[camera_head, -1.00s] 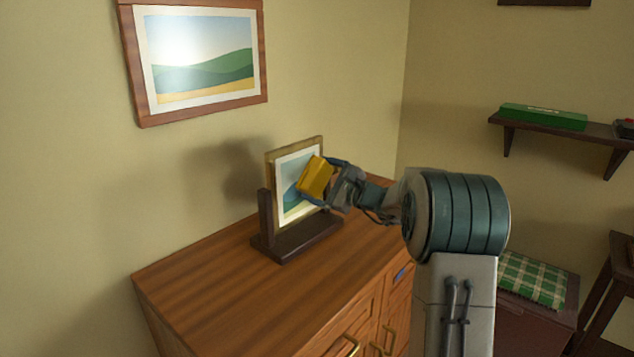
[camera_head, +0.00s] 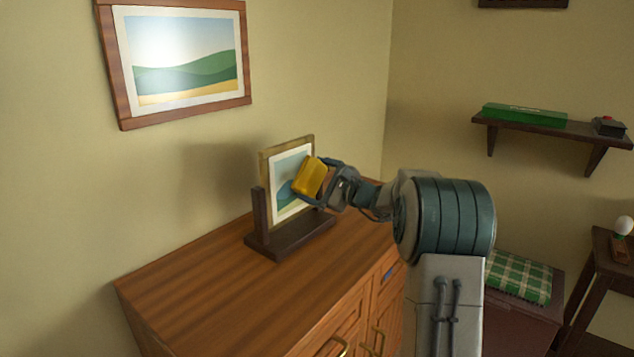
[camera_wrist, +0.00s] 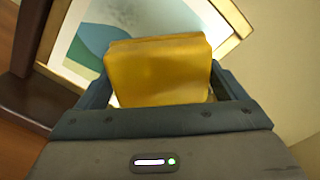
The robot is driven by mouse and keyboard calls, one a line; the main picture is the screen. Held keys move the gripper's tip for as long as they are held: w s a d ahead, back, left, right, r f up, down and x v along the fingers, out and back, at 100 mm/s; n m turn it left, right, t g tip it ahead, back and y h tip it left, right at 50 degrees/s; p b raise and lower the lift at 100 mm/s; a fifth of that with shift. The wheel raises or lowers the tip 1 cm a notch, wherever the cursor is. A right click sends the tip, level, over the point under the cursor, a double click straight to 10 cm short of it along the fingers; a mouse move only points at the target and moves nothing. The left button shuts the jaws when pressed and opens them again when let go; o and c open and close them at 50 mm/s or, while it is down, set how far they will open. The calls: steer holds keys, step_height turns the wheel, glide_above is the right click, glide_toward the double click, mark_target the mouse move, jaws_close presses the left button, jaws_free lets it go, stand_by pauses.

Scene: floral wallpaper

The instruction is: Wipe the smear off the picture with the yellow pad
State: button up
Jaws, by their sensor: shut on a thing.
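The yellow pad (camera_head: 309,177) is held in my gripper (camera_head: 322,182), right in front of the small framed picture (camera_head: 281,203) on the dresser. In the wrist view the pad (camera_wrist: 160,70) sits between the two fingers (camera_wrist: 158,92) and covers part of the picture (camera_wrist: 110,25). The picture leans upright in a dark wooden stand (camera_head: 285,240). I cannot tell whether the pad touches the picture. No smear can be made out on the visible part; the pad and gripper hide some of the surface.
The wooden dresser top (camera_head: 200,285) is clear in front of the stand. A larger framed landscape (camera_head: 185,62) hangs on the wall at left. A shelf (camera_head: 550,130) with a green box (camera_head: 524,114) is at right, above a checked cushion (camera_head: 518,277).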

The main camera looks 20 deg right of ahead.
mark_target(309, 183)
steer(key=shift+s+a+r+b, duration=0.1)
steer(key=shift+s+a+b, duration=0.3)
steer(key=shift+a, duration=0.25)
steer(key=shift+s+a+r+b, duration=0.1)
steer(key=shift+s+a+b, duration=0.2)
steer(key=shift+a, duration=0.35)
steer(key=shift+s+a+f+b, duration=0.15)
steer(key=shift+s+a+b, duration=0.6)
steer(key=shift+a+b, duration=0.25)
steer(key=shift+s+a+b, duration=0.3)
steer(key=shift+s+a, duration=0.05)
steer(key=shift+a, duration=0.2)
steer(key=shift+s+a+b, duration=0.6)
steer(key=shift+a+b, duration=0.3)
steer(key=shift+b, duration=0.05)
steer(key=shift+s+a+b, duration=0.35)
steer(key=shift+s+a, duration=0.1)
steer(key=shift+a, duration=0.35)
steer(key=shift+d, duration=0.1)
steer(key=b+v, duration=0.1)
steer(key=v, duration=0.5)
